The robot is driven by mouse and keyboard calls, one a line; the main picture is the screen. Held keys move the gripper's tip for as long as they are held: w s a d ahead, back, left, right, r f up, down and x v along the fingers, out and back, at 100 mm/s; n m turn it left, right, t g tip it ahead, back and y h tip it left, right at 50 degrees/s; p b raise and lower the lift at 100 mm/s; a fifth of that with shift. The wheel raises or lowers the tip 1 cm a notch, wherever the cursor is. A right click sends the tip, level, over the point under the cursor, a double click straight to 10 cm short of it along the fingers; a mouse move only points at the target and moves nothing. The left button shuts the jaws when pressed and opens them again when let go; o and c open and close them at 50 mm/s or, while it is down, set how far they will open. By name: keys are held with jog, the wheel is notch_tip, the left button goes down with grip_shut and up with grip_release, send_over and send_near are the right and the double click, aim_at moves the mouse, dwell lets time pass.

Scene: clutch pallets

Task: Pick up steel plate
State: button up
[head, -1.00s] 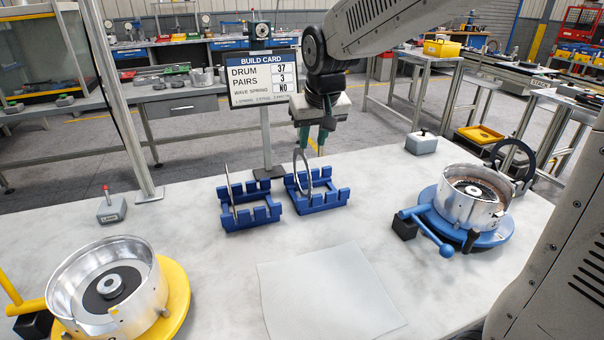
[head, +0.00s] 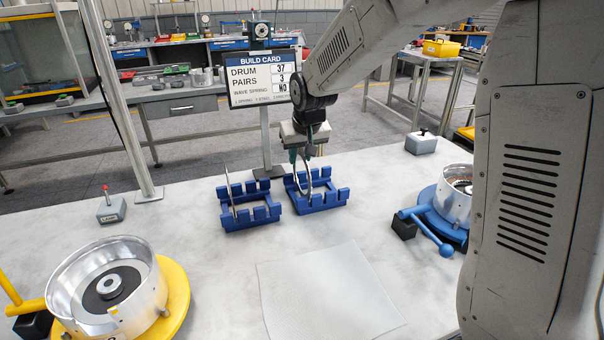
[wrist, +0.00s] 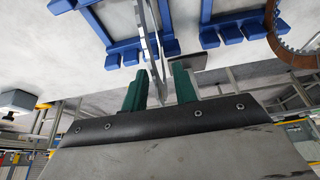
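The steel plate (head: 309,185), a thin grey ring, stands upright in the right blue slotted rack (head: 330,201). My gripper (head: 299,157) is at the ring's top edge, fingers pointing down. In the wrist view, the steel plate (wrist: 152,45) passes between the green fingers of my gripper (wrist: 158,83). The fingers are apart, with a gap beside the plate, so they look open around it. The far finger is partly hidden in the head view.
A left blue rack (head: 262,214) holds another thin upright ring; a brown-faced ring (wrist: 284,38) shows in the wrist view. A silver drum (head: 70,290) on a yellow base stands front left. Another drum (head: 455,203) is partly behind my arm. A white sheet (head: 330,290) lies in front.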

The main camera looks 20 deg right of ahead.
grip_shut()
dwell(1.4)
